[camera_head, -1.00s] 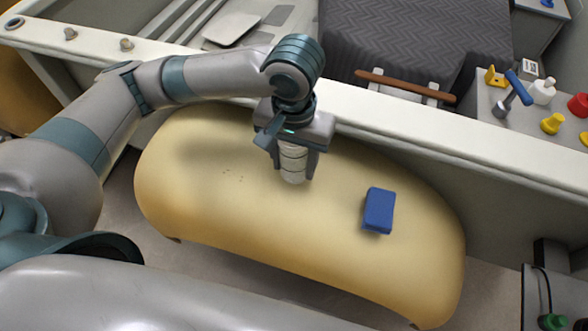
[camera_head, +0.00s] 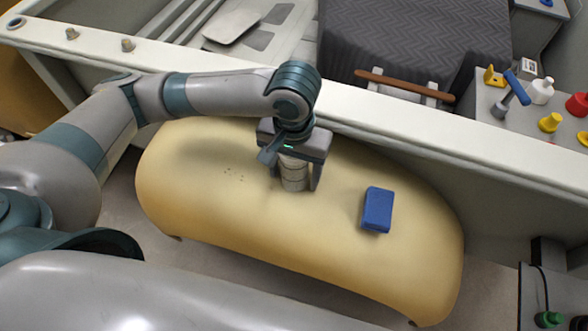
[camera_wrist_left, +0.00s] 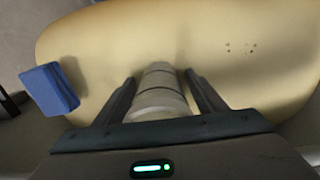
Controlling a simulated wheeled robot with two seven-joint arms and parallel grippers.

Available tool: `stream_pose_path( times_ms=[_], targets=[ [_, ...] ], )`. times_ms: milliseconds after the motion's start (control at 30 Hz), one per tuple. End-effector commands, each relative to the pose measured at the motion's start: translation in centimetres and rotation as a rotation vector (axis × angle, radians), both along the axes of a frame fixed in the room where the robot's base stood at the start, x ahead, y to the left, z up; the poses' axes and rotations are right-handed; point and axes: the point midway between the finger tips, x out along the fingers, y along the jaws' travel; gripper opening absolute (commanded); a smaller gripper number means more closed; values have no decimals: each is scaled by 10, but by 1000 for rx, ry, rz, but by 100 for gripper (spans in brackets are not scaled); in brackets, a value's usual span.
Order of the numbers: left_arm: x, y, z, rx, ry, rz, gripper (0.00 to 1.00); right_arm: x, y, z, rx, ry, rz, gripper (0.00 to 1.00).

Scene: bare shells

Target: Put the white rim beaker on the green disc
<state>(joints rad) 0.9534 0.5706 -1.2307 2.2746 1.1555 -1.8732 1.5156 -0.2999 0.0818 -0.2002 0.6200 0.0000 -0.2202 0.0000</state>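The beaker (camera_head: 293,176) is a pale, ribbed cylinder that appears upright on the yellow rounded bench top (camera_head: 200,205). My left gripper (camera_head: 295,182) points down over it, with one finger on each side. In the left wrist view, the beaker (camera_wrist_left: 158,92) sits between the fingers, with narrow gaps beside it, so the gripper looks open around it. Its upper part is hidden by the gripper. No green disc shows in these views; I cannot tell whether one is under the beaker. My right gripper is not in view.
A blue block (camera_head: 377,210) lies on the bench top to the right of the beaker. A white rail (camera_head: 400,142) runs behind the bench. Beyond it are a brown bar (camera_head: 405,85) and a grey stand (camera_head: 485,105) with several small coloured items. The bench's left part is clear.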

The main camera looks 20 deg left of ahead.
Motion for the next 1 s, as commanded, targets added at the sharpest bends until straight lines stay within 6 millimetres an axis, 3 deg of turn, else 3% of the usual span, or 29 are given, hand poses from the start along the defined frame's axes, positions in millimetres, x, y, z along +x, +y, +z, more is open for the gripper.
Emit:
stream_pose_path(
  times_ms=[267,433,1000],
  targets=[
    [0,0,2,0,-2,-1,64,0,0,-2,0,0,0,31],
    [1,-1,16,-1,-3,-2,64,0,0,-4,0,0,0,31],
    [1,0,108,0,-3,-1,64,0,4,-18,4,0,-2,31]
  ],
)
